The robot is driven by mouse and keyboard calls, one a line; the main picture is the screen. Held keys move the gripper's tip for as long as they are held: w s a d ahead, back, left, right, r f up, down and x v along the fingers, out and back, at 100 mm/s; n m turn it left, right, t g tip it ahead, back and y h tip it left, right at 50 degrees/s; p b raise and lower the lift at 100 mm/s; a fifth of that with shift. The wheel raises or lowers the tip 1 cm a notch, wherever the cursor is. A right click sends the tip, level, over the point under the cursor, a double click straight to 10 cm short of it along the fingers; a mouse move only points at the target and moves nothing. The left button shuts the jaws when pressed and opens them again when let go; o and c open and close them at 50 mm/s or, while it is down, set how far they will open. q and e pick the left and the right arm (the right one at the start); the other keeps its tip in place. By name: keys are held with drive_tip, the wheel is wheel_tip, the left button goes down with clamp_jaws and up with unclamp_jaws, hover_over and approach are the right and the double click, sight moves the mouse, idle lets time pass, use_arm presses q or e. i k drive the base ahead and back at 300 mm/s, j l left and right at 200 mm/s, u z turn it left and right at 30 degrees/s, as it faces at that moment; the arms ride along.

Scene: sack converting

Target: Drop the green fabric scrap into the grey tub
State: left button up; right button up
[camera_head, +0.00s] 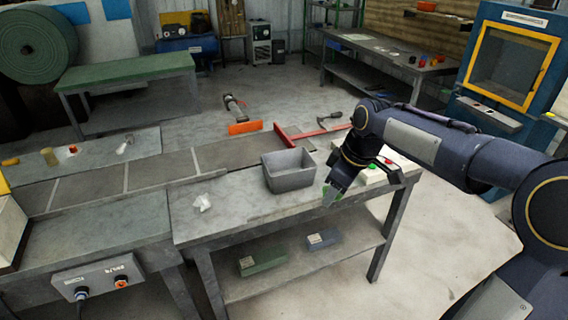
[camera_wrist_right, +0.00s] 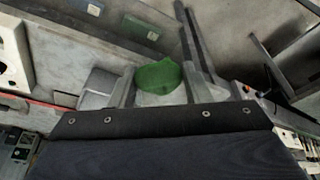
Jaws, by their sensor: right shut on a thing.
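The green fabric scrap (camera_wrist_right: 160,76) is held between the two fingers of my right gripper (camera_wrist_right: 158,92) in the right wrist view. In the head view my right gripper (camera_head: 331,194) points down near the front edge of the workbench, shut on the scrap, of which only a little green shows at the fingertips. The grey tub (camera_head: 290,181) stands upright on the bench, just left of the gripper. The scrap is outside the tub. The tub's floor is mostly hidden by its front wall. My left gripper is not in view.
A crumpled white piece (camera_head: 202,203) lies on the bench left of the tub. A red T-shaped bar (camera_head: 312,132) lies behind the tub. A pale box with coloured buttons (camera_head: 378,171) is right of the gripper. Green (camera_head: 262,259) and blue (camera_head: 322,239) boxes sit on the lower shelf.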

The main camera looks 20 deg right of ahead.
sight(291, 183)
drive_tip(key=i, duration=0.85)
